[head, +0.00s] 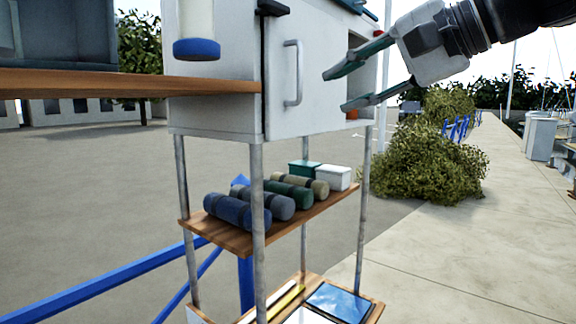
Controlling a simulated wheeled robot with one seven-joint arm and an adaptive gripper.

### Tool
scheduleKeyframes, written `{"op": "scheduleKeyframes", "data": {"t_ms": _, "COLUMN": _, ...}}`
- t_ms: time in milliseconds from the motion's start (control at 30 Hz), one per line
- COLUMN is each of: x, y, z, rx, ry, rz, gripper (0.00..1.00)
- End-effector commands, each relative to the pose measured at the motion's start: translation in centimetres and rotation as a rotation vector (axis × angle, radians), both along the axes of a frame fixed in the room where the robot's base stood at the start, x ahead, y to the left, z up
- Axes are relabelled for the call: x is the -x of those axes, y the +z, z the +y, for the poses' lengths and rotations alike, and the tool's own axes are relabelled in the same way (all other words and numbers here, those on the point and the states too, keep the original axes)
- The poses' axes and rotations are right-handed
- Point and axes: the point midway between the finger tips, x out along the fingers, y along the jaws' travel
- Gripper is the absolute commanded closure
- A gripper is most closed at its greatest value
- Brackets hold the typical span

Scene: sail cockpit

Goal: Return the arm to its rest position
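My gripper (333,90) reaches in from the upper right, its two teal-lined fingers spread apart. Nothing shows between them. It is in front of the right part of a white cabinet (215,112), near the cabinet's door (330,70) with its vertical handle (293,73). The fingertips overlap the door in the picture; I cannot tell whether they touch it. The rest of my arm runs out of the picture at the top right.
A wooden shelf (120,84) juts left from the cabinet. Below, a wooden rack shelf (235,243) holds several rolls and two boxes. Blue railings (110,280) stand at the lower left. A bush (425,165) is behind; open pavement (450,250) lies to the right.

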Motion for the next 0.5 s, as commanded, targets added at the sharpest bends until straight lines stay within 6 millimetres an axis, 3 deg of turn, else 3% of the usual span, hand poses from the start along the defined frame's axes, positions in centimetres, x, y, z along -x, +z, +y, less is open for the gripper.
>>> {"op": "scheduleKeyframes", "data": {"t_ms": 100, "x": 4.0, "y": -7.3, "z": -0.7, "rx": 0.232, "ry": 0.013, "rz": 0.044, "gripper": 0.68}}
{"op": "scheduleKeyframes", "data": {"t_ms": 300, "x": 10.8, "y": -18.7, "z": -4.0, "rx": 0.655, "ry": 0.085, "rz": 0.087, "gripper": 0.68}}
{"op": "scheduleKeyframes", "data": {"t_ms": 400, "x": 13.9, "y": -23.2, "z": -6.1, "rx": 0.852, "ry": 0.139, "rz": 0.094, "gripper": 0.68}}
{"op": "scheduleKeyframes", "data": {"t_ms": 500, "x": 16.1, "y": -26.3, "z": -7.9, "rx": 1.003, "ry": 0.187, "rz": 0.095, "gripper": 0.68}}
